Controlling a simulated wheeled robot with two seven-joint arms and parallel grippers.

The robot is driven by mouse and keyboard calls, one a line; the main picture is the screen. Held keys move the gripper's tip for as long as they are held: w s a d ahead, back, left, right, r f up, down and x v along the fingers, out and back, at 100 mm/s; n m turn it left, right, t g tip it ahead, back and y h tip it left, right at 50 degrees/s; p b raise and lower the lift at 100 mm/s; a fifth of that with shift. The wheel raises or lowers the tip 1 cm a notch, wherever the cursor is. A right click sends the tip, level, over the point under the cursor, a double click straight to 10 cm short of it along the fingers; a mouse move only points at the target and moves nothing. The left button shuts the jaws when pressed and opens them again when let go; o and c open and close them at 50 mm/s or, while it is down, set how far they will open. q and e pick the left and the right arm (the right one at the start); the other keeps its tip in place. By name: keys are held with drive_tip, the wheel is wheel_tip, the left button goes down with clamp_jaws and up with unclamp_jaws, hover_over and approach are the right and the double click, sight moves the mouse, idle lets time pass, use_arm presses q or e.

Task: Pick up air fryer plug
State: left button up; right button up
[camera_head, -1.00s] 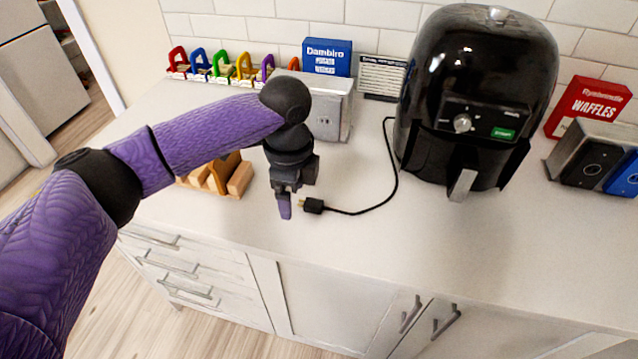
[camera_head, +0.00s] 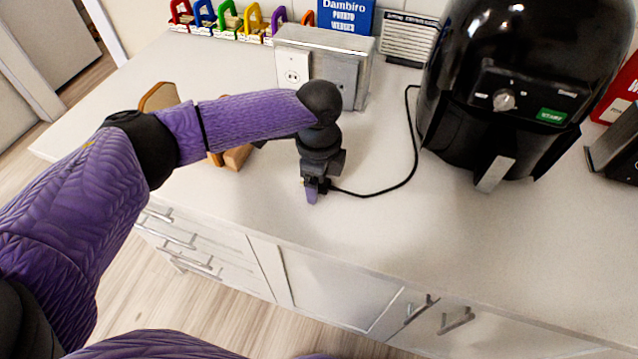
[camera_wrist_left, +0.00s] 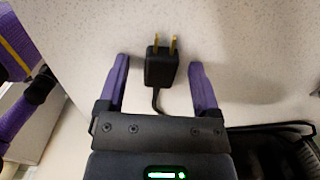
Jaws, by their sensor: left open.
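The air fryer plug (camera_wrist_left: 160,70) is black with two brass prongs and lies on the white counter. In the left wrist view it sits between the two purple fingers of my left gripper (camera_wrist_left: 159,82), with a gap on each side. The gripper is open. In the head view my left gripper (camera_head: 312,193) points down at the counter near its front edge and mostly hides the plug. The black cord (camera_head: 405,170) runs from there to the black air fryer (camera_head: 520,90). My right gripper is not in view.
A metal outlet box (camera_head: 323,65) stands behind my gripper. A wooden block (camera_head: 237,157) lies behind my forearm.

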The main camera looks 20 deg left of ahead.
use_arm(q)
drive_tip(key=shift+r, duration=0.1)
clamp_jaws()
